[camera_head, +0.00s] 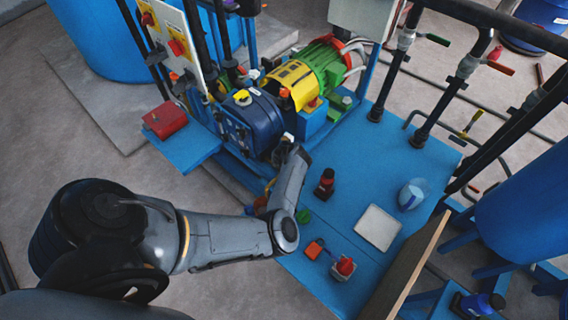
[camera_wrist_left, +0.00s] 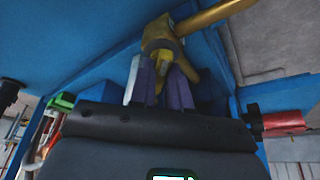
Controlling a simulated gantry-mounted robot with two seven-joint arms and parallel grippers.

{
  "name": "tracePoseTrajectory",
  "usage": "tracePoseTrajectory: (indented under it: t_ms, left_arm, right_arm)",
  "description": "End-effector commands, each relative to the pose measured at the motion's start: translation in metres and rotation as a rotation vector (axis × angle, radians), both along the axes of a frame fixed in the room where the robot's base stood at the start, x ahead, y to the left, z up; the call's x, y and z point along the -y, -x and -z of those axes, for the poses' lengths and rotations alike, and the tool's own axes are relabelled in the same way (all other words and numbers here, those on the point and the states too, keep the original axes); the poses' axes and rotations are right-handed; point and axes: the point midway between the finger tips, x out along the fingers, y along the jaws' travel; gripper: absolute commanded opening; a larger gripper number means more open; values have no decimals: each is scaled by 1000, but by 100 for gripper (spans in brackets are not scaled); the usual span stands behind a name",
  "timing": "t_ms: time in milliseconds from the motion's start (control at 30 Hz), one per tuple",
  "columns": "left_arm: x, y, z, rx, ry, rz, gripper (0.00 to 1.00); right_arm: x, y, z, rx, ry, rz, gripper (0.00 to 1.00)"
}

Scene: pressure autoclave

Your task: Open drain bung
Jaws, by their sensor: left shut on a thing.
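In the left wrist view, the fingers of my left gripper (camera_wrist_left: 163,72) are shut on a brass-yellow fitting, which appears to be the drain bung (camera_wrist_left: 160,40). A brass-yellow pipe (camera_wrist_left: 215,14) runs from it to the upper right. The fingers cover part of the fitting, and I cannot tell whether it is loose or seated. In the head view, my left arm reaches in from the left to the blue skid beside the dark blue pump housing (camera_head: 255,116). The arm hides the gripper and most of the fitting there. My right gripper is not in view.
A blue base plate (camera_head: 345,160) holds a green and yellow motor (camera_head: 318,70), a white pad (camera_head: 377,227) and several small items. A red box (camera_head: 165,119) sits on a blue shelf to the left. Dark pipes with valves stand at the right.

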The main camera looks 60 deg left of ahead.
Motion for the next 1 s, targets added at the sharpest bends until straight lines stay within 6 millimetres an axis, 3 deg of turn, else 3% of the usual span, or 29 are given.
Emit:
tracePoseTrajectory:
  t_ms: [600, 1000]
  left_arm:
    - [1, -3, 1, 0, 1, -418, 0]
    - [0, -4, 0, 0, 0, -547, 0]
  right_arm:
    - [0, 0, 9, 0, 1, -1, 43]
    - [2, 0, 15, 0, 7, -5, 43]
